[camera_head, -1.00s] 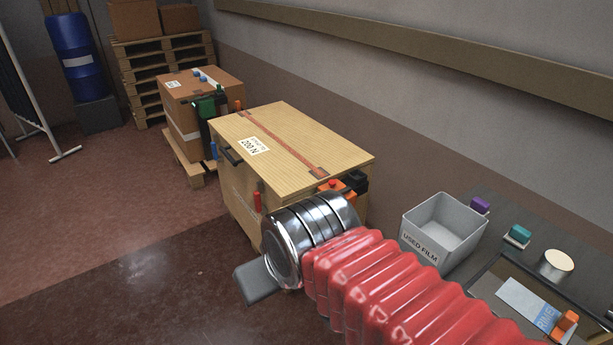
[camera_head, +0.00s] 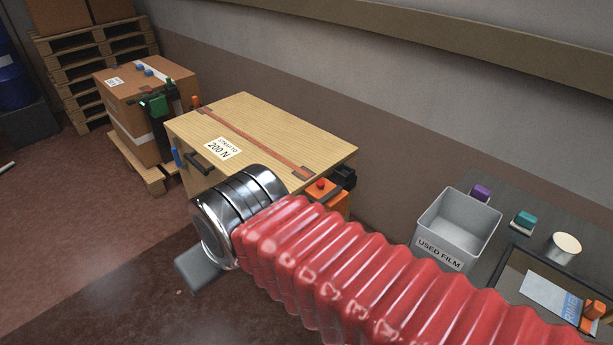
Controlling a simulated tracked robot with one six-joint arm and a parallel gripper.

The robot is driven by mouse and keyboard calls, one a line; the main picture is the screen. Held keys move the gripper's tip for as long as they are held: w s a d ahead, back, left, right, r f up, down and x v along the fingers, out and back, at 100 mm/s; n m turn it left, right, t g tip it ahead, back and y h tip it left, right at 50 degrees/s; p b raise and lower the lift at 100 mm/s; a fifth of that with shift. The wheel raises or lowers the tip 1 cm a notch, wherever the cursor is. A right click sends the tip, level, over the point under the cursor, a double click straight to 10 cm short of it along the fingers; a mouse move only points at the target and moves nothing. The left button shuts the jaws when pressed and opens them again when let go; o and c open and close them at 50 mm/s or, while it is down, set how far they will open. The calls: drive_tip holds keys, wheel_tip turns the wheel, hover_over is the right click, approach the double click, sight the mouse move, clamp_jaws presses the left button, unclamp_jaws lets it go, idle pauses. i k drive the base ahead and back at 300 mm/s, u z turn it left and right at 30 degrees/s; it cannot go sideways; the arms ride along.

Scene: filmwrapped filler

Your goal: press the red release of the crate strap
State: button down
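The wooden crate (camera_head: 290,122) stands in the middle of the view, with a label reading 200 N. An orange-red strap (camera_head: 255,142) runs across its lid. At the strap's right end, on the crate's side, is an orange device (camera_head: 331,198) with a red button (camera_head: 320,184) on top. A black part (camera_head: 344,177) sits beside it. My arm, in a red ribbed sleeve, crosses in front and hides the crate's lower part. My gripper (camera_head: 200,270) is left of the device and apart from it. Only one grey finger piece shows, so its opening is unclear.
A brown box (camera_head: 140,96) on a pallet stands behind the crate, to the left. A grey USED FILM bin (camera_head: 441,255) stands on a dark bench at right, near purple and teal items, a round tin and a framed tray (camera_head: 502,268).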

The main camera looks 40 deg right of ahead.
sight(320, 183)
drive_tip(key=z, duration=0.4)
drive_tip(key=i, duration=1.3)
drive_tip(key=z, duration=0.55)
